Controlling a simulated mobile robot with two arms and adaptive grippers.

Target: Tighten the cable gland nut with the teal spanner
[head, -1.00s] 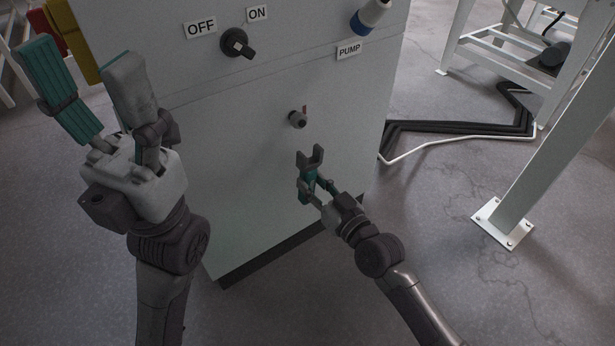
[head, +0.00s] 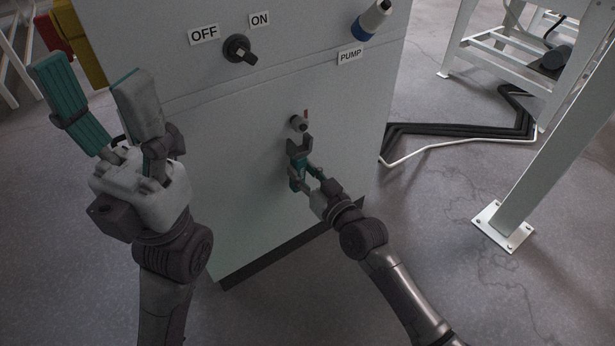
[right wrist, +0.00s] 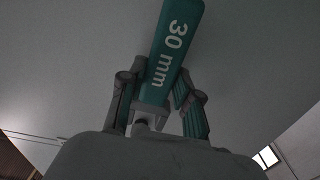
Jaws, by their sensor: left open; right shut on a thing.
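The cable gland nut (head: 298,123) is a small grey fitting on the cabinet's front panel, with a red mark just above it. My right gripper (head: 306,180) is shut on the teal spanner (head: 295,174). The spanner's grey open jaw points up and sits just below the nut; I cannot tell whether they touch. In the right wrist view, the spanner's teal handle (right wrist: 172,45) reads "30 mm" between my fingers. My left gripper (head: 100,102) is open and empty at the left, in front of the cabinet.
The pale cabinet (head: 240,190) carries a black rotary switch (head: 239,48) with OFF and ON labels. A blue and white connector (head: 371,20) sits above the PUMP label (head: 350,56). Black cables (head: 460,128) lie on the floor at right, near a white post (head: 530,170).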

